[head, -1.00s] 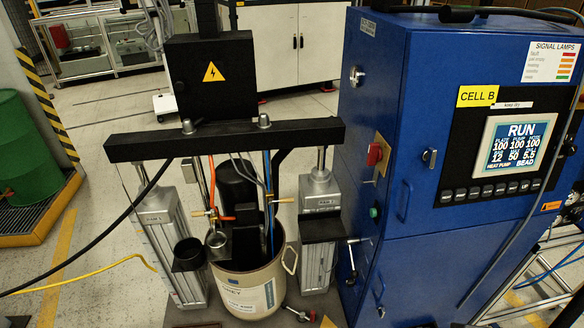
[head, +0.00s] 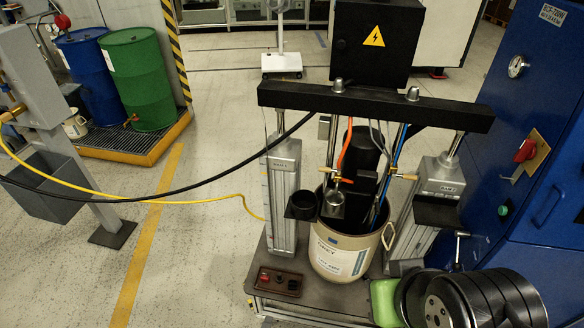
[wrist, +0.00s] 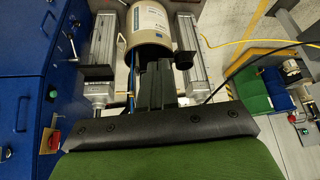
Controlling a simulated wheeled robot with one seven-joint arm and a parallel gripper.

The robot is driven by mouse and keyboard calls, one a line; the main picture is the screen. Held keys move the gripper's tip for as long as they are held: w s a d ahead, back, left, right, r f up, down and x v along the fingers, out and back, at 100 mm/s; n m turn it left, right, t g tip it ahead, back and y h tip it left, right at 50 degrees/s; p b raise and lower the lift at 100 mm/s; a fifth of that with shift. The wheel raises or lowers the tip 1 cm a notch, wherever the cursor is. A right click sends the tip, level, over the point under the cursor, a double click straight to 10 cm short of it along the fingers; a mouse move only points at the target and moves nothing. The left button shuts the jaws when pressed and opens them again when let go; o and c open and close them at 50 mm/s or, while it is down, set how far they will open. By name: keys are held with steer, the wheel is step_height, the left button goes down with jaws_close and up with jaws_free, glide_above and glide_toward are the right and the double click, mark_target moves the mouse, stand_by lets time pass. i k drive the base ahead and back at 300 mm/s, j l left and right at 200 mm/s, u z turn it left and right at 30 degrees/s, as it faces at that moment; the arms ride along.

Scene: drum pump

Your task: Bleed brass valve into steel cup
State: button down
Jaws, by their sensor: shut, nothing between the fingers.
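Whether the cup is directly under the valve's outlet is unclear. My gripper (wrist: 153,66) is shut and empty in the wrist view, pointing toward the drum (wrist: 148,22).
Grey cylinders (head: 283,195) flank the drum under a black crossbeam (head: 375,103). The blue cabinet (head: 540,130) is close on the right. Hoses hang on the left.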

mark_target(321, 169)
steer(key=i+j+u, duration=0.15)
steer(key=u, duration=0.25)
steer(key=i+j+u, duration=0.15)
steer(key=j+u, duration=0.2)
steer(key=i+j+u, duration=0.15)
steer(key=u, duration=0.25)
